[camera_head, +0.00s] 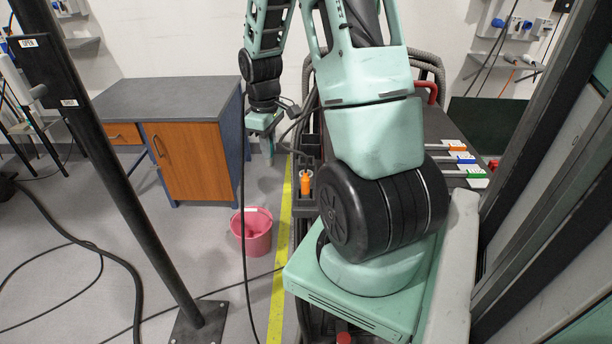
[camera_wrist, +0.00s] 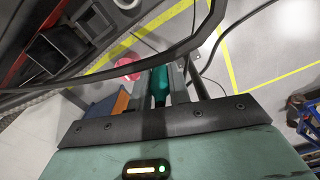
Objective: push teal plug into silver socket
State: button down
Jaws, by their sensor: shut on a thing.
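My gripper (camera_wrist: 161,92) is shut on the teal plug (camera_wrist: 160,84), which sits between the two dark fingers in the wrist view. In the head view my gripper (camera_head: 267,150) hangs pointing down, left of the black rack and above the floor; the plug is too small there to make out clearly. I cannot pick out the silver socket with certainty in either view.
A black rack (camera_head: 305,206) holding an orange plug (camera_head: 306,183) is right of my gripper; dark square compartments (camera_wrist: 62,48) show at the wrist view's upper left. A pink bucket (camera_head: 252,232) and a desk (camera_head: 188,150) stand left. Loose cables cross nearby.

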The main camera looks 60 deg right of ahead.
jog(key=s+d+r+p, duration=0.1)
jog(key=s+d+r, duration=0.35)
jog(key=s, duration=0.45)
jog(key=shift+n, duration=0.3)
jog(key=shift+w+a+f+p, duration=0.15)
jog(key=shift+f+p, duration=0.3)
jog(key=shift+f, duration=2)
jog(key=shift+a+f+p, duration=0.15)
jog(key=shift+f+p, duration=0.25)
jog(key=shift+f, duration=2)
jog(key=shift+f, duration=0.1)
jog(key=c, duration=1.3)
grip_release()
notch_tip(320, 180, up, 12)
jog(key=b, duration=0.2)
